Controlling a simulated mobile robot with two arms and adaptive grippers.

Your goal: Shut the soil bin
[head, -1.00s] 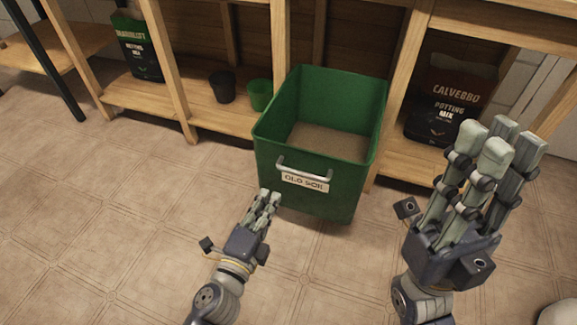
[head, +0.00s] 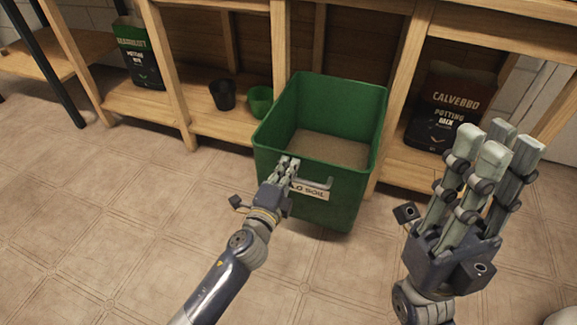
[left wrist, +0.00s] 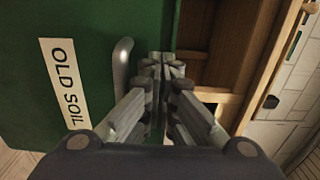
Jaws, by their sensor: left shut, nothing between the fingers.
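The soil bin (head: 350,198) is a green open-topped box with brown soil in it. It stands pulled out from under the wooden bench, with a grey bar handle (head: 318,184) and an "OLD SOIL" label on its front. My left gripper (head: 287,163) is shut and empty at the bin's front, beside the left end of the handle and partly covering the label. In the left wrist view the handle (left wrist: 122,62) is just left of the fingertips; I cannot tell whether they touch the bin. My right gripper (head: 497,142) is raised to the right, apart from the bin; its opening is unclear.
Wooden bench posts (head: 398,98) flank the bin. A dark pot (head: 222,95) and a green pot (head: 260,101) sit on the low shelf to the left. Potting mix bags stand at the left (head: 139,55) and right (head: 445,105). The tiled floor in front is clear.

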